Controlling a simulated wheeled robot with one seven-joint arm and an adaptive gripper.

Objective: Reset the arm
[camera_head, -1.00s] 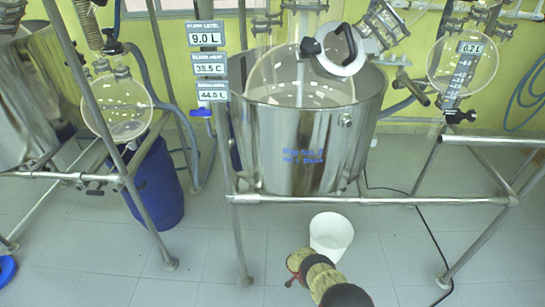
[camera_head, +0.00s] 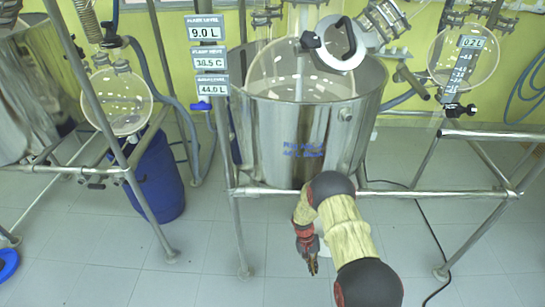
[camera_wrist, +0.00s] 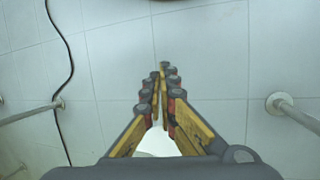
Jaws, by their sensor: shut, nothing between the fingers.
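My arm (camera_head: 345,232) reaches up in front of the reactor in the head view. My gripper (camera_head: 313,266) hangs from its end, pointing down over the floor below the frame's front rail. In the wrist view my gripper (camera_wrist: 161,82) has its yellow and black fingers drawn together at the tips, with nothing between them. The white bucket (camera_head: 325,250) is mostly hidden behind my arm. A white patch, probably that bucket, shows between the finger bases in the wrist view (camera_wrist: 157,145).
A steel-jacketed glass reactor (camera_head: 300,135) sits in a pipe frame (camera_head: 430,193). Signs (camera_head: 208,60) hang at its left post. A blue drum (camera_head: 158,185) stands left, and a round flask (camera_head: 118,100) hangs above it. A black cable (camera_wrist: 62,80) crosses the tiled floor.

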